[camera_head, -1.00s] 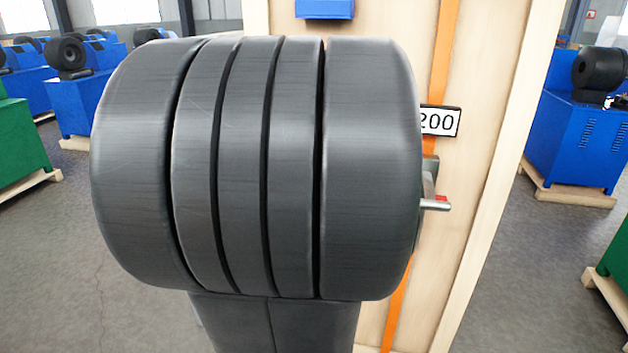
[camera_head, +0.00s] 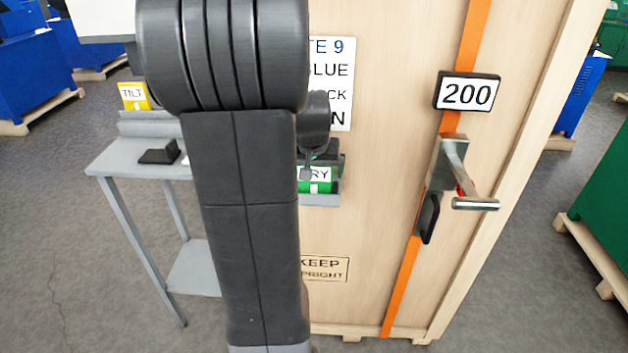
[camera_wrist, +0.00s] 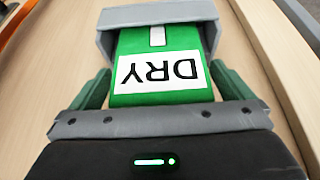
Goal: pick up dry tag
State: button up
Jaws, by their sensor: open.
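The dry tag (camera_wrist: 158,72) is green with a white "DRY" label. In the wrist view it sits in a grey holder (camera_wrist: 158,14) on the wooden crate face. In the head view the tag (camera_head: 318,187) shows to the right of my arm, partly hidden by it. My gripper (camera_wrist: 165,88) is open, with its green fingers on both sides of the tag's near end. Whether the fingers touch the tag cannot be told. In the head view my gripper (camera_head: 322,158) is right at the tag, mostly hidden by my arm.
The wooden crate (camera_head: 385,200) carries an orange strap, a "200" plate (camera_head: 468,94) and a metal lever handle (camera_head: 465,180) to the right. A grey side table (camera_head: 120,160) with a yellow "TILT" tag (camera_head: 134,96) stands at left.

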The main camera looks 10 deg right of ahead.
jog(key=shift+f, duration=0.25)
jog(key=c, duration=0.9)
jog(key=shift+r, duration=0.15)
